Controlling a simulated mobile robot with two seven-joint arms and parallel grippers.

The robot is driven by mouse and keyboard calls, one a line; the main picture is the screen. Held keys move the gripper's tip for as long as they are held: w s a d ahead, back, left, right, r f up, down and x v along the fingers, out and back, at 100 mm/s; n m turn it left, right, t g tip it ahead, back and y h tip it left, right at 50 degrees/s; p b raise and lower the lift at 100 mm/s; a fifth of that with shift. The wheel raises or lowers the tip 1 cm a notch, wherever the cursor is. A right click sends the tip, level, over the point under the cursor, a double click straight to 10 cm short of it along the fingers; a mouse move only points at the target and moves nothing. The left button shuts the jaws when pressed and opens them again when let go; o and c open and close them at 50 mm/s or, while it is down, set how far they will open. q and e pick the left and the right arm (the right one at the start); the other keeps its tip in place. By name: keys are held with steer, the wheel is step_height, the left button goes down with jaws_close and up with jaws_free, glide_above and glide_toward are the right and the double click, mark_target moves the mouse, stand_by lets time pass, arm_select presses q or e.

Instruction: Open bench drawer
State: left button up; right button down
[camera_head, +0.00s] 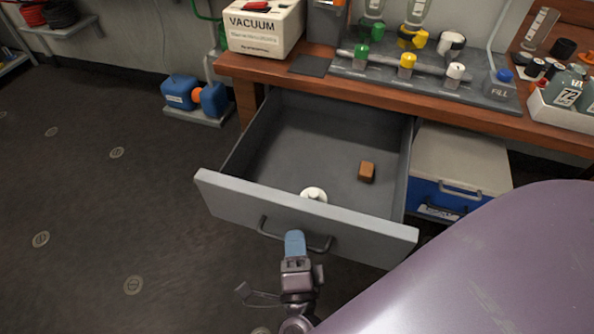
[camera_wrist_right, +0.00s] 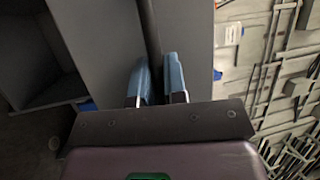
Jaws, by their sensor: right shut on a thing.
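The bench drawer (camera_head: 365,240) is pulled well out from under the wooden bench (camera_head: 345,77), and its grey inside shows. A dark bar handle (camera_head: 264,228) runs across its front. My right gripper (camera_head: 295,243) is at the middle of this handle, shut on it, with its blue fingertips against the drawer front. In the right wrist view the two blue fingers (camera_wrist_right: 158,82) stand either side of a dark narrow part by the grey drawer front; the grip itself is partly hidden. My left gripper is not in view.
Inside the drawer are a brown block (camera_head: 367,172) and a white round piece (camera_head: 313,195). A blue-fronted drawer unit (camera_head: 447,193) stands to the right. A vacuum box (camera_head: 262,27) and a valve panel (camera_head: 425,75) sit on the bench.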

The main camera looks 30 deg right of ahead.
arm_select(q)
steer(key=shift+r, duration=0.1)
arm_select(e)
steer(key=c, duration=1.2)
jaws_free()
